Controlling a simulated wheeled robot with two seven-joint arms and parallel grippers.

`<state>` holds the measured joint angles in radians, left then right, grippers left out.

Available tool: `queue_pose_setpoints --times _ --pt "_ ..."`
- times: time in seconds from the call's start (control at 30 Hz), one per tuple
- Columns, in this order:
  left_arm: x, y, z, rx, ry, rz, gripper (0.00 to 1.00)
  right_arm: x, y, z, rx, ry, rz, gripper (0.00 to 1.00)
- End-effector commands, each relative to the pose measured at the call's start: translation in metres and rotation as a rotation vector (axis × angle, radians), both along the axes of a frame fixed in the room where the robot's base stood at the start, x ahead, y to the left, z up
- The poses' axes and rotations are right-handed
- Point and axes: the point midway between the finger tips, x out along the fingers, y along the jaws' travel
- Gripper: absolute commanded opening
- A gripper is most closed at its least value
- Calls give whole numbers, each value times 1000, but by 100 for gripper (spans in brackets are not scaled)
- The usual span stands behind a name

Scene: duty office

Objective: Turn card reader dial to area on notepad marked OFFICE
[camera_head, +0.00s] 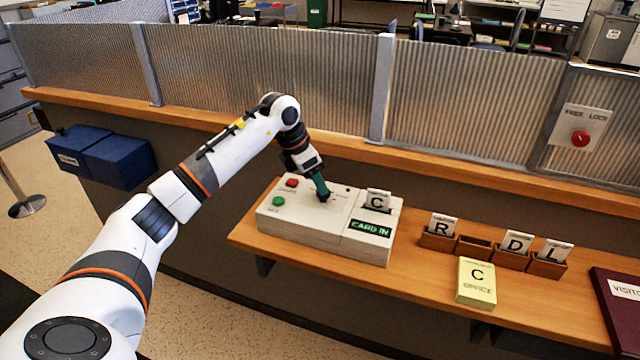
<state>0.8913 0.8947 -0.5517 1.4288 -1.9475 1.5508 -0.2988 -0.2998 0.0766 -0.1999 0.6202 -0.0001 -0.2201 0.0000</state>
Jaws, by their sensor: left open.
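The card reader (285,228) is a pale box on the wooden counter, with a red button and a green button on its left side. A card marked C (378,199) stands in its slot, and its green display (370,229) reads "CARD IN". My left gripper (323,196) points down at the reader's top, just left of the card. It is open, with its fingers at a small dark part that looks like the dial; the gripper largely hides it, so its setting cannot be read. The yellow notepad (477,281) shows a large C above "OFFICE". My right gripper is not in view.
Wooden holders (472,247) with cards R, D and L stand right of the reader; one slot is empty. A dark red visitor book (617,300) lies at the right. A ribbed screen (270,70) runs behind the counter, with a red FREE/LOCK knob (580,139).

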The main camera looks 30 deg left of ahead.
Motion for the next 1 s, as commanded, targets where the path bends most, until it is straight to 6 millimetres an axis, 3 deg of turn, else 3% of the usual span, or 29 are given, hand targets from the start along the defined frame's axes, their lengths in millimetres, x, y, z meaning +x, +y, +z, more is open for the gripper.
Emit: queue_pose_setpoints --times 0.23,0.57,0.67,0.87,1.0 --pt "10 -6 -27 -2 0 -1 54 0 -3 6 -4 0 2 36" --pt "11 -7 -32 -1 -1 0 54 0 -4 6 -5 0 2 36" --pt "11 -7 -32 -1 -1 0 42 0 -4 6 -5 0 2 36" --pt "11 -7 -32 -1 -2 0 10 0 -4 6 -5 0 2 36" --pt "11 -7 -31 -2 -1 -4 9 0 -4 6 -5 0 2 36"
